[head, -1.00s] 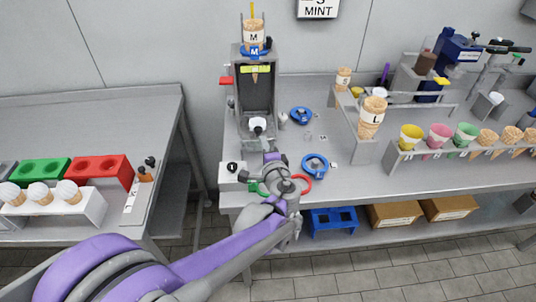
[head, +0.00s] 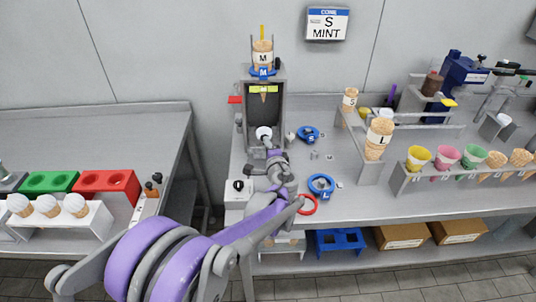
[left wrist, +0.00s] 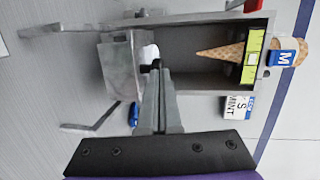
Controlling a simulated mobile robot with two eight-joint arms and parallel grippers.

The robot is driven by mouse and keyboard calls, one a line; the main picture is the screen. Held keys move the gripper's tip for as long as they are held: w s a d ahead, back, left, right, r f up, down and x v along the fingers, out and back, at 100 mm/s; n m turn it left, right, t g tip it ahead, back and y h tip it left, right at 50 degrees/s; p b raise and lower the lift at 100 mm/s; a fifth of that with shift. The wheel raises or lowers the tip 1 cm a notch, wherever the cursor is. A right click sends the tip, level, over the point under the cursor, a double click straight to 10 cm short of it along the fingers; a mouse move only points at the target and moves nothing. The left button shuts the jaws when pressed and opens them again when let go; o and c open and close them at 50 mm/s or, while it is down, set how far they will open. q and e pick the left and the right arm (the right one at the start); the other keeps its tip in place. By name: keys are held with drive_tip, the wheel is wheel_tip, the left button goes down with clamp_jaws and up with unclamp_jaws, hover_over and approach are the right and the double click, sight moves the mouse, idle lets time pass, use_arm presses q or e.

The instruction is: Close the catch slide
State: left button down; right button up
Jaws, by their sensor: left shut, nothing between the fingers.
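The grey cone dispenser (head: 281,104) stands upright at the left end of the right-hand bench. A yellow-green strip (head: 263,89) crosses its upper front, and a red tab (head: 235,99) sticks out at its left side. Which part is the catch slide I cannot tell for sure. A cone marked M sits in the blue ring (head: 263,72) on top; its tip shows below the strip. My left gripper (head: 268,146) is shut and empty, low before the dispenser, by a white round part (head: 264,133). The left wrist view shows its fingers (left wrist: 155,68) beside this part (left wrist: 150,53). Contact is unclear.
Blue rings (head: 321,185) and a red ring (head: 308,205) lie right of my left arm. A grey box with a black knob (head: 238,185) stands at the bench's left front. A cone rack (head: 455,175) stands at the right. A gap separates the left bench.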

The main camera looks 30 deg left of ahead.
sight(266, 129)
use_arm(q)
drive_tip(key=x, duration=0.4)
drive_tip(key=r+x, duration=0.1)
drive_tip(key=x, duration=0.1)
drive_tip(key=shift+w+d+f, duration=0.1)
drive_tip(key=shift+w+d, duration=0.05)
drive_tip(key=shift+w, duration=0.75)
drive_tip(key=shift+r, duration=0.2)
use_arm(e)
drive_tip(key=shift+s+d+r, duration=0.1)
drive_tip(key=shift+r, duration=0.2)
